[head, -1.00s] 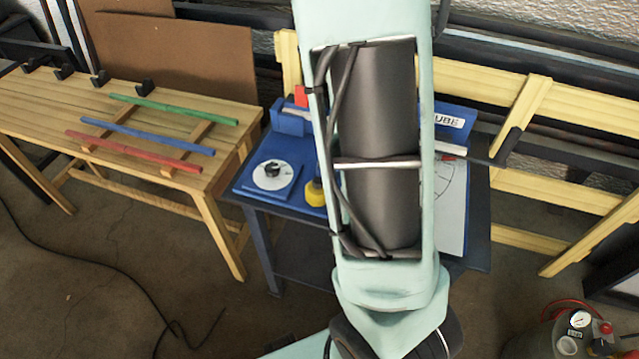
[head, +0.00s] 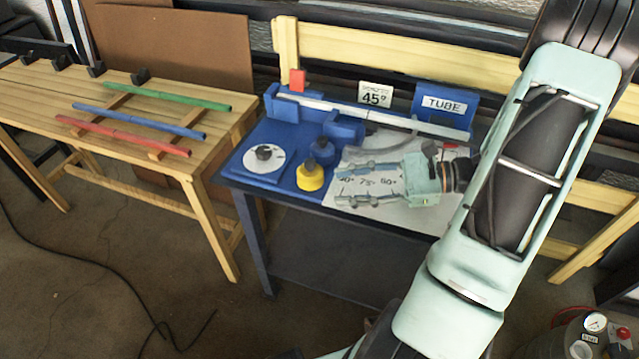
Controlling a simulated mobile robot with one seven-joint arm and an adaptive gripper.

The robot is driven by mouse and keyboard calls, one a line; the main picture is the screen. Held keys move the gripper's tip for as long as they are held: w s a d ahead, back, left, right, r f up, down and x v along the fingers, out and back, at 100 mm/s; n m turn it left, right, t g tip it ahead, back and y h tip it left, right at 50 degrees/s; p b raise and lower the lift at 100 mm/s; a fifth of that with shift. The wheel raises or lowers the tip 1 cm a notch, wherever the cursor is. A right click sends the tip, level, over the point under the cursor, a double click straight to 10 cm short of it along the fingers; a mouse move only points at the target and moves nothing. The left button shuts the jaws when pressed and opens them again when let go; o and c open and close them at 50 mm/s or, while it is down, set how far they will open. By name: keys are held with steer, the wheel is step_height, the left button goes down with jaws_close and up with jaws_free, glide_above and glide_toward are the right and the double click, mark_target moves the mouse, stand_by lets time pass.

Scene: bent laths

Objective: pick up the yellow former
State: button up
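The yellow former (head: 310,177) is a short round piece with a dark top. It stands on the blue bench top (head: 262,205) near the front edge, left of the white sheet. My gripper (head: 338,186) reaches in from the right over the white sheet, its fingers pointing left towards the yellow former. The two fingers are spread apart with nothing seen between them. The fingertips are a little right of the former and look apart from it; their height above the sheet is hard to tell.
A blue former (head: 322,152) stands just behind the yellow one. A white dial on a blue plate (head: 264,158) is to the left. A pale lath (head: 350,109) runs along the back by blue blocks, near a "45°" sign (head: 376,94) and a "TUBE" sign (head: 444,104). Coloured rods lie on the wooden table (head: 215,160).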

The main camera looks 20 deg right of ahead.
mark_target(310, 161)
steer(key=m+t, duration=0.1)
steer(key=m, duration=0.1)
steer(key=d+m+t, duration=0.1)
steer(key=m+t, duration=0.1)
steer(key=w+d+r+m+t+b, duration=0.1)
steer(key=shift+d+m+t, duration=0.15)
steer(key=shift+m+t, duration=0.15)
steer(key=shift+m, duration=0.1)
steer(key=b+x, duration=0.1)
steer(key=x, duration=0.4)
steer(key=shift+w+r, duration=0.15)
steer(key=shift+r+b+x, duration=0.15)
steer(key=shift+b+x, duration=0.35)
steer(key=shift+x, duration=0.9)
steer(key=shift+r+b+x, duration=0.15)
steer(key=shift+b+x, duration=0.3)
steer(key=shift+x, duration=0.9)
jaws_close()
